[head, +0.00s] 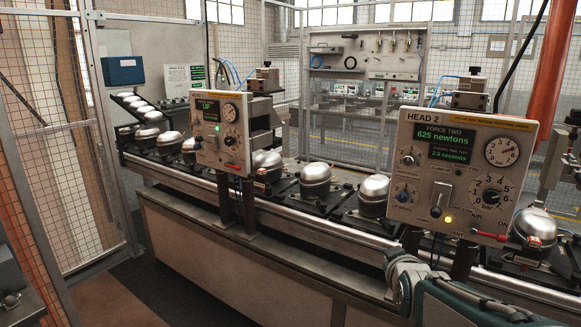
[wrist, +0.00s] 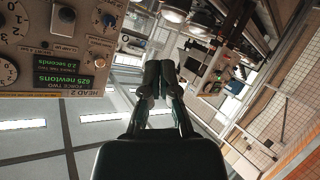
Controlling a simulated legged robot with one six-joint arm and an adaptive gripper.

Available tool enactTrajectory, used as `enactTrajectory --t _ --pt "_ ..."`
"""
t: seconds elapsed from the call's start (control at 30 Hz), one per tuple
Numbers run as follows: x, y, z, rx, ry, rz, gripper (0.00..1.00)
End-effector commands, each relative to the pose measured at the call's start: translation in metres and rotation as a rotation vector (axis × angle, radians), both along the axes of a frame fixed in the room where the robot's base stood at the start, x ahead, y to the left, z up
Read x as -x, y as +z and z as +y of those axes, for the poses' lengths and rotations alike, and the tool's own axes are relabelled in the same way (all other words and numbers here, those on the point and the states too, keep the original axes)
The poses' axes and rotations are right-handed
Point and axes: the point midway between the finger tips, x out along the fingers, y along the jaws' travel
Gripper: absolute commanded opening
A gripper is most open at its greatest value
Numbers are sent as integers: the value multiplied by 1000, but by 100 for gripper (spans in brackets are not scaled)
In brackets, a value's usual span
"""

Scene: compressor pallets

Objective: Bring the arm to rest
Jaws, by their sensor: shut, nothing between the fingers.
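My gripper (wrist: 160,68) shows in the wrist view with its two dark fingers together and nothing between them. It hangs in free air, apart from any object. The wrist view is turned upside down. Part of my arm shows at the lower right of the head view, in front of the line's near rail. I cannot make out the fingers in the head view. The HEAD 2 panel (head: 458,175) stands just above and behind my arm and reads 625 newtons and 2.0 seconds; it also fills the upper left of the wrist view (wrist: 60,50).
The HEAD 1 panel (head: 221,132) reads UP. Compressors (head: 315,180) stand on pallets along the conveyor (head: 215,190). A red-handled lever (head: 488,236) sticks out below the HEAD 2 panel. Mesh fencing (head: 65,130) closes the left. Floor in front of the line is clear at lower left.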

Motion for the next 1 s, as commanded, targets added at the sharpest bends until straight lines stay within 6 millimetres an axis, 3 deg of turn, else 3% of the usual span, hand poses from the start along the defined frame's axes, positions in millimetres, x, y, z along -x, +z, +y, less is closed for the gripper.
enactTrajectory --t 0.4,0.53,0.7,1.0 --pt "178 -21 46 -307 -120 459 0" --pt "225 -32 52 -362 -173 572 0" --pt "251 -39 55 -387 -209 642 0" --pt "252 -39 55 -388 -212 646 0"
